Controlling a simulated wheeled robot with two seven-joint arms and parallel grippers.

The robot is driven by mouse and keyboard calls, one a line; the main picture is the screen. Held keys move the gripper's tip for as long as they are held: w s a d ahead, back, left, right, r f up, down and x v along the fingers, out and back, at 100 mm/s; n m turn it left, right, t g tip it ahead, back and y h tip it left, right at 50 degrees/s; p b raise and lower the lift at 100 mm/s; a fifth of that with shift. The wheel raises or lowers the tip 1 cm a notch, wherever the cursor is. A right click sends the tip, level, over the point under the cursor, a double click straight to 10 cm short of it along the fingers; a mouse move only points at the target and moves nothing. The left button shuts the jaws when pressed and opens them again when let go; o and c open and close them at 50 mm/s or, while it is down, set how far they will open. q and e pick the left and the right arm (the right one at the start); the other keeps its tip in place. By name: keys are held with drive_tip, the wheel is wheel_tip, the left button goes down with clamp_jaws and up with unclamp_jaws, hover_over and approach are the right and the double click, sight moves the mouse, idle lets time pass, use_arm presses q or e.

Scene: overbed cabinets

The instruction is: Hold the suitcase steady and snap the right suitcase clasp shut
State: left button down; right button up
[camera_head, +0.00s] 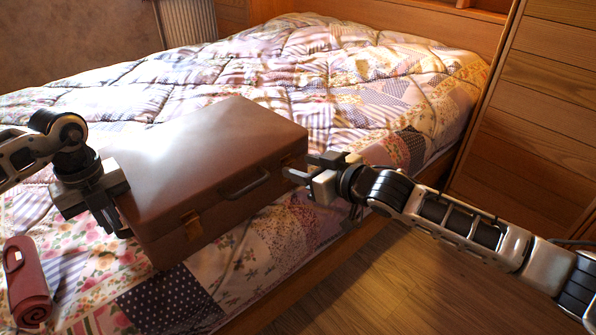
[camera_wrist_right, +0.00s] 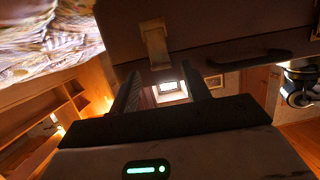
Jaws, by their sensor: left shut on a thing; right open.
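The brown suitcase (camera_head: 215,165) lies flat on the bed with its lid down. Its handle (camera_head: 246,184) is on the front side, with the left clasp (camera_head: 192,225) to the left. The right clasp (camera_head: 287,161) is partly hidden by my right gripper in the head view. It shows as a tan plate in the right wrist view (camera_wrist_right: 155,45). My left gripper (camera_head: 118,222) is shut on the suitcase's left edge. My right gripper (camera_head: 298,174) is open and empty, its fingers close to the right clasp. Whether they touch it, I cannot tell.
A rolled dark-red cloth (camera_head: 27,285) lies on the bed at the lower left. The patchwork quilt (camera_head: 330,90) is clear behind the suitcase. A wooden bed edge (camera_head: 320,270) runs along the front, with open floor (camera_head: 400,290) beyond. A wooden cabinet (camera_head: 535,120) stands at the right.

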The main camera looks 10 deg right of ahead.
use_arm(q)
drive_tip(key=shift+r, duration=0.1)
use_arm(e)
drive_tip(key=v, duration=0.9)
drive_tip(key=shift+s+d, duration=0.2)
drive_tip(key=shift+s, duration=0.05)
use_arm(q)
drive_tip(key=shift+d, duration=0.1)
use_arm(e)
drive_tip(key=shift+r, duration=0.1)
use_arm(q)
drive_tip(key=c, duration=1.5)
unclamp_jaws()
